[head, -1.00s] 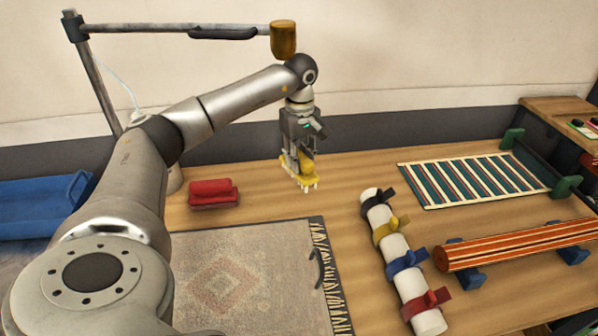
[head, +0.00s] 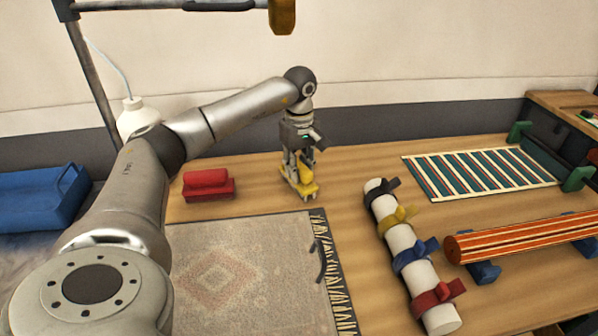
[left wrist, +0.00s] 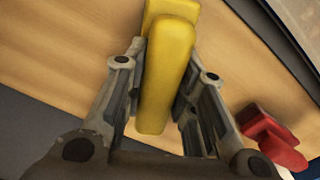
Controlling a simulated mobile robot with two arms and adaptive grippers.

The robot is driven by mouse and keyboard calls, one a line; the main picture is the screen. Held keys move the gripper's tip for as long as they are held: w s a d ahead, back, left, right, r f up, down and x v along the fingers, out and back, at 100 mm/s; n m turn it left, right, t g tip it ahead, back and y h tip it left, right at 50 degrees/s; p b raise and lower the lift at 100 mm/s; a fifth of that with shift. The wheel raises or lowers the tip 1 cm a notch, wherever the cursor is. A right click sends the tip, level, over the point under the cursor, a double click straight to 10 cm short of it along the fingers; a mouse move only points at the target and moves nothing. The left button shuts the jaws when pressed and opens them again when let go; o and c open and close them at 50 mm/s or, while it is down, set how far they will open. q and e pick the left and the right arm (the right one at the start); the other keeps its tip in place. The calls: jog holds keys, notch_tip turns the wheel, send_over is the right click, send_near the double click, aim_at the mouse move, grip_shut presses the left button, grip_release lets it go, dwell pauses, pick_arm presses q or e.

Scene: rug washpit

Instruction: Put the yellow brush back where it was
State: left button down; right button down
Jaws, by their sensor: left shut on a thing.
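The yellow brush (head: 310,189) is at the back of the wooden table, upright under my left gripper (head: 298,171). The gripper points down and is shut on the brush's handle. In the left wrist view the yellow handle (left wrist: 166,75) lies between the two fingers of my left gripper (left wrist: 163,90). The brush is at or very near the table top; I cannot tell if it touches. My right gripper is not in view.
A red brush (head: 208,184) lies to the left, also in the left wrist view (left wrist: 270,138). A fringed rug (head: 255,270) lies in front. A white roll with coloured straps (head: 398,238) and a striped rug roll (head: 520,241) are at right. Bare table surrounds the yellow brush.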

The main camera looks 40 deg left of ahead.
pick_arm(q)
jog(key=shift+f, duration=0.1)
jog(key=c, duration=1.2)
grip_release()
notch_tip(320, 180, up, 8)
jog(key=shift+f, duration=0.1)
